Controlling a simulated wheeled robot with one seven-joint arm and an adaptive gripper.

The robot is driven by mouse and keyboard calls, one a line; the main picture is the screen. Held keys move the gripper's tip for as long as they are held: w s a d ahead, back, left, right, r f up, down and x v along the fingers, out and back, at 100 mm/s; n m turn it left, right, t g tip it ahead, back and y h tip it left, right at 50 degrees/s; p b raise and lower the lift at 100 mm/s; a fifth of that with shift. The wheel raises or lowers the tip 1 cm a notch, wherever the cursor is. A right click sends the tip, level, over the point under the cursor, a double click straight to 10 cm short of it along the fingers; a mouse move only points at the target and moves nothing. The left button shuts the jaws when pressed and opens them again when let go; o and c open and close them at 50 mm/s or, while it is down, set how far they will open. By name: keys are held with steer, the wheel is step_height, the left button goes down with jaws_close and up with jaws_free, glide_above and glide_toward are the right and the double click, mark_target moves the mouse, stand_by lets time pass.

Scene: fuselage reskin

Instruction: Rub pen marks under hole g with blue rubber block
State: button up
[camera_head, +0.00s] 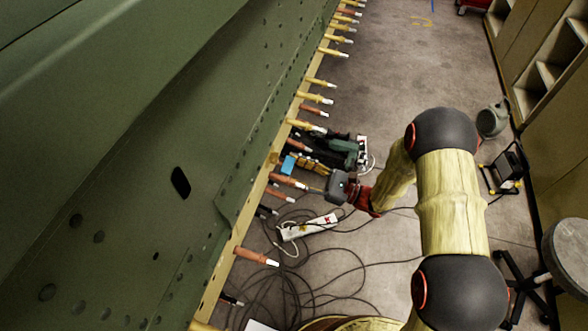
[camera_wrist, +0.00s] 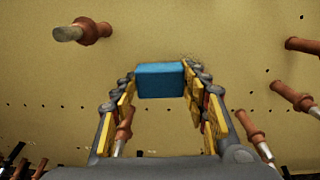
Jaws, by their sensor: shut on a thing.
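The blue rubber block (camera_wrist: 160,79) is held between the two fingertips of my gripper (camera_wrist: 160,88) in the wrist view. It is in front of a yellowish panel (camera_wrist: 225,35) dotted with small holes. Whether it touches the panel I cannot tell. In the head view the block (camera_head: 289,164) shows at the end of my gripper (camera_head: 298,162), close to the yellow edge strip of the green fuselage (camera_head: 130,130). Hole g cannot be picked out by any label.
Reddish-brown pins stick out of the panel, one at upper left (camera_wrist: 90,31) and one at right (camera_wrist: 295,97). Along the fuselage edge a row of yellow and orange pins (camera_head: 257,256) juts out. A white power strip (camera_head: 308,227) and loose cables lie on the floor.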

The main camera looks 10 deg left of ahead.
steer(key=shift+p+x, duration=0.3)
steer(key=shift+x, duration=0.65)
steer(key=shift+w, duration=0.1)
steer(key=w, duration=0.8)
steer(key=shift+d+b, duration=0.3)
steer(key=shift+d, duration=0.05)
stand_by(0.5)
steer(key=shift+s+a+p, duration=0.2)
steer(key=shift+s+p, duration=0.6)
steer(key=shift+s, duration=1.3)
steer(key=shift+s+a+p, duration=0.2)
steer(key=shift+s+p, duration=0.6)
steer(key=shift+s, duration=1.3)
